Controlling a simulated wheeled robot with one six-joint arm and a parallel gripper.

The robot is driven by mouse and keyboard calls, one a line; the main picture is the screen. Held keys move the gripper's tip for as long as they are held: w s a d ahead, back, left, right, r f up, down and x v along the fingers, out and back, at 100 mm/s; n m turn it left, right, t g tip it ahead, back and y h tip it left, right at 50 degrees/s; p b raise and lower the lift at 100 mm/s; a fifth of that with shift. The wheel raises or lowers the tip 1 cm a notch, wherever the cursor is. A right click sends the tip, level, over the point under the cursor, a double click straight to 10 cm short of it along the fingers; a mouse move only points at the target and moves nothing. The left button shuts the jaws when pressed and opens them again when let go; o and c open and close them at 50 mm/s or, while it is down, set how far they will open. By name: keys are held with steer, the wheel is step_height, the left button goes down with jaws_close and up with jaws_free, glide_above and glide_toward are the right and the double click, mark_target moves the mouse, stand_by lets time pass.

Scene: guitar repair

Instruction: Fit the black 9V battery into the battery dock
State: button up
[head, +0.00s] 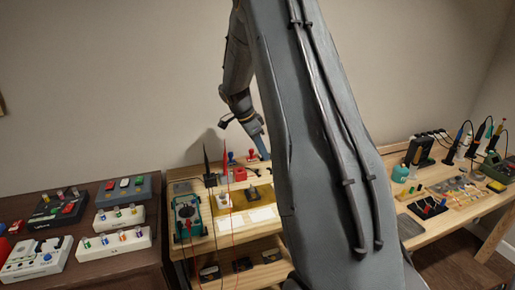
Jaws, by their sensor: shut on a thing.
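My arm rises in front of the camera and bends down at the back of the workbench (180,177). My gripper (261,150) is small and partly hidden by my own arm above the back of this bench. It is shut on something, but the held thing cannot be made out. I cannot tell whether either is the battery or the dock. Part of the bench is hidden behind my arm.
A teal multimeter (187,218) stands at the bench's left, near upright black (206,165) and red (226,160) pointed items. Pedals fill the dark cabinet (130,268) at left. The right bench (440,228) holds soldering tools and small parts.

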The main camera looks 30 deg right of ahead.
steer(key=shift+f+b, duration=0.6)
steer(key=shift+f, duration=1.45)
steer(key=shift+b, duration=0.5)
steer(key=shift+f+b, duration=0.8)
steer(key=shift+f, duration=0.2)
steer(key=o, duration=1.4)
steer(key=shift+r+p, duration=1.25)
steer(key=shift+r, duration=2.3)
